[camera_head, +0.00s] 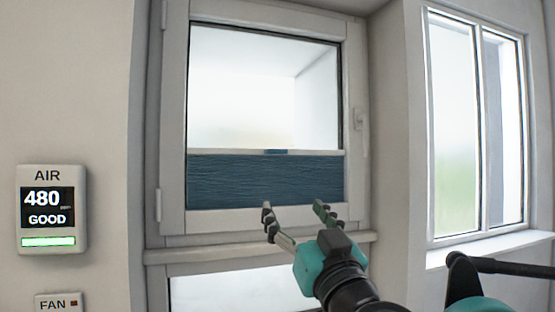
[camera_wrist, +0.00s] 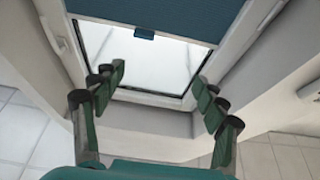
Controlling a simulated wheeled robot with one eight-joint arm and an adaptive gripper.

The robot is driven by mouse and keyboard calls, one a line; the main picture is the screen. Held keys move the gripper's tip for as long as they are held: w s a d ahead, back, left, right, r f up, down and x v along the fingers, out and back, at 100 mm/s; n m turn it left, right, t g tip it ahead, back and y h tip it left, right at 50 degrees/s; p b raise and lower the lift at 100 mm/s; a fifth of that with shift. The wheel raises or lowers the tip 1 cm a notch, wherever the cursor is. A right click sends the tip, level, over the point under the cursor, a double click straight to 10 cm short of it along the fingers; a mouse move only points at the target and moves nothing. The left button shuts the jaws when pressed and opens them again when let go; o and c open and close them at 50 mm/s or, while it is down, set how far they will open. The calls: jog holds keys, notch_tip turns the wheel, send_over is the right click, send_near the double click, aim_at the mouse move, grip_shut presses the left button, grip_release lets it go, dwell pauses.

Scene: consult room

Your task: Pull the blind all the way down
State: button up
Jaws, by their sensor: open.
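The blue pleated blind (camera_head: 262,180) covers the lower part of the window sash in the head view. A pale rail (camera_head: 225,152) runs level along its upper edge, with a small blue tab (camera_head: 276,151) at the middle. Clear glass shows above the rail. In the wrist view the blind (camera_wrist: 170,12) is at the top, with the tab (camera_wrist: 145,35) on its edge beside bare glass. My gripper (camera_head: 294,208) is open and empty, its fingertips near the sash's bottom edge in the picture, below the tab. The fingers also show in the wrist view (camera_wrist: 157,86), apart from the tab.
The window frame (camera_head: 174,130) surrounds the blind, with a handle (camera_head: 359,118) on its right side. A ledge (camera_head: 200,254) crosses below the sash. A second window (camera_head: 455,130) is on the right wall. An air display (camera_head: 50,209) hangs on the left wall.

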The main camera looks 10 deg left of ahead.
jog(key=v, duration=0.6)
jog(key=shift+s, duration=0.25)
jog(key=shift+d+f, duration=0.1)
jog(key=shift+d, duration=0.05)
dwell(0.3)
